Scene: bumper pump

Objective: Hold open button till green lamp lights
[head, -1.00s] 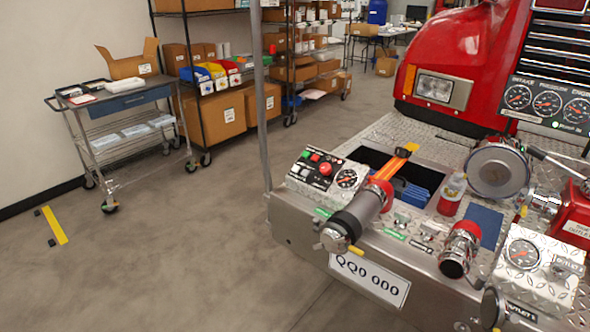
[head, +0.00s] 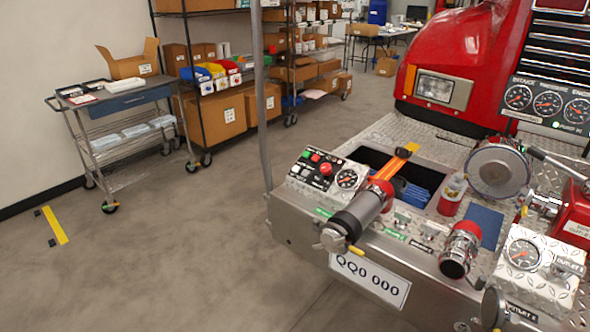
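A small control panel (head: 324,171) sits on the left corner of the truck's bumper. The labels are too small to read, so I cannot tell which button is the open one. I cannot tell a lit green lamp on the panel. Neither of my grippers shows in the head view.
A large capped pipe (head: 358,216) juts forward beside the panel, and a red-collared outlet (head: 460,249) stands to its right. A thin grey pole (head: 261,100) rises at the bumper's left corner. A steel cart (head: 125,130) stands at left.

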